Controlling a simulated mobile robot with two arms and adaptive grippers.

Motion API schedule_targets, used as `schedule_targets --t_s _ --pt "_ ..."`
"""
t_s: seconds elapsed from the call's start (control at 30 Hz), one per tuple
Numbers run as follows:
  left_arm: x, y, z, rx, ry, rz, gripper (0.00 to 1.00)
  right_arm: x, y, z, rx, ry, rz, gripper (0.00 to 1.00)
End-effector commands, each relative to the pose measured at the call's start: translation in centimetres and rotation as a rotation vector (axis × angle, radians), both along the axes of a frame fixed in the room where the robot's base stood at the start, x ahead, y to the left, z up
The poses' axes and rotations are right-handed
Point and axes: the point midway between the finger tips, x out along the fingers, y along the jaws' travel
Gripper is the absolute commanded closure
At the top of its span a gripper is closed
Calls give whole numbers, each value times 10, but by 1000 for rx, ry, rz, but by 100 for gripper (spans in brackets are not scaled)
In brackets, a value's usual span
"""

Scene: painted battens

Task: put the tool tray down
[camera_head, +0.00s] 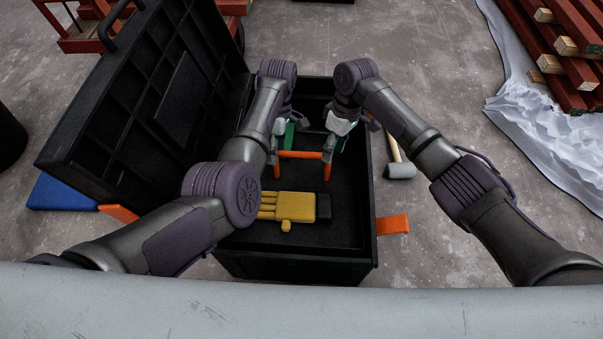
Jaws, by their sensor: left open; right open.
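The black tool tray (345,232) shows inside the open black chest (372,200), with an orange bar handle (302,155) standing up across it. Its dark walls blend with the chest, so I cannot tell exactly how it rests. A yellow glove-like item (293,206) with a dark end lies in front of the handle. My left gripper (278,154) is open at the handle's left end. My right gripper (331,150) is open at its right end. Whether the fingers touch the handle is hard to tell.
The chest's lid (150,110) stands open on the left. A mallet (400,170) lies on the concrete floor right of the chest. An orange latch (393,224) sticks out from the chest's right side. Red battens (565,45) lie on a pale sheet (530,115) at the right.

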Motion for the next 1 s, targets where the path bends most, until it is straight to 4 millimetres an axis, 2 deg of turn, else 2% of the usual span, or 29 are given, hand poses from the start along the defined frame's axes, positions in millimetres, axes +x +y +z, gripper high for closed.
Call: schedule_targets --t_s 0.1,0.3,0.5,0.77,0.8,0.87,1.0 --pt "-7 2 -23 1 4 0 52 -5 4 -23 -1 3 1 52" --pt "-14 4 -49 1 2 1 52 -10 7 -51 -1 2 -1 52" --pt "-17 4 -61 0 0 1 52 -12 9 -62 -1 0 1 52" --pt "-17 4 -62 0 -1 1 52 -12 9 -63 0 0 1 52" --pt "-17 4 -62 0 -1 1 54 -12 9 -63 0 0 1 54" --pt "-17 4 -62 0 0 1 64 -12 9 -63 0 0 1 64" --pt "-17 4 -61 0 0 1 87 -12 9 -63 0 0 1 88"
